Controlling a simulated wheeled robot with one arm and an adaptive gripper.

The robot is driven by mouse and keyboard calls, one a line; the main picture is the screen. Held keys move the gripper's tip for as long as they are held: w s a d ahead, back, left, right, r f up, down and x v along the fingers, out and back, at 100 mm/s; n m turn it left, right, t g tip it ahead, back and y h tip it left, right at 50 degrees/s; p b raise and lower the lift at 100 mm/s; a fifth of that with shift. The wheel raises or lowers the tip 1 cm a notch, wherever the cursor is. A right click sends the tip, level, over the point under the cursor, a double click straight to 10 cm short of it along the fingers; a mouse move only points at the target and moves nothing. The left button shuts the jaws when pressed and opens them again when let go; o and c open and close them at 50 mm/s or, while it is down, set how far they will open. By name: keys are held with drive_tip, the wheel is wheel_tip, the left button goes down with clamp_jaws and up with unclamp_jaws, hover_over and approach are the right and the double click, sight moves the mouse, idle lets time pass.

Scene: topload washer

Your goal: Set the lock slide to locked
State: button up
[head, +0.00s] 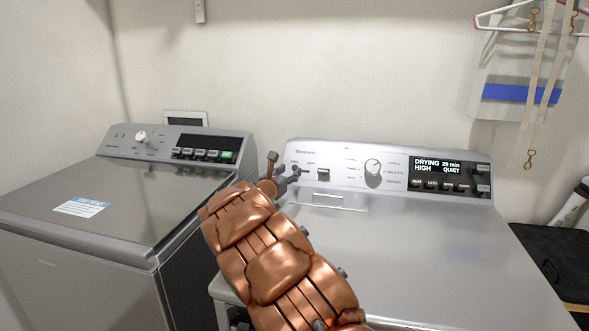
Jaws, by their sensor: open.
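My gripper (284,164) is at the left end of the right machine's control panel (337,158), its two fingertips apart and nothing seen between them. My copper-coloured arm reaches up to it from the bottom of the view. Just right of the gripper, a small dark-and-silver control (323,174) sits in the panel under a tiny label. It may be the lock slide, but the label is too small to read and its setting cannot be told. The gripper covers part of the panel's left end. Whether it touches the panel cannot be told.
A round knob (373,167) and a lit display (438,166) reading "DRYING HIGH 29 min QUIET", with several buttons below, are farther right on that panel. A second machine (120,190) stands at left. A dark box (555,255) and hanging straps (540,80) are at right.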

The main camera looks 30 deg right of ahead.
sight(294, 168)
drive_tip(key=shift+x, duration=2.3)
drive_tip(key=shift+s, duration=0.1)
clamp_jaws()
drive_tip(key=shift+f, duration=0.1)
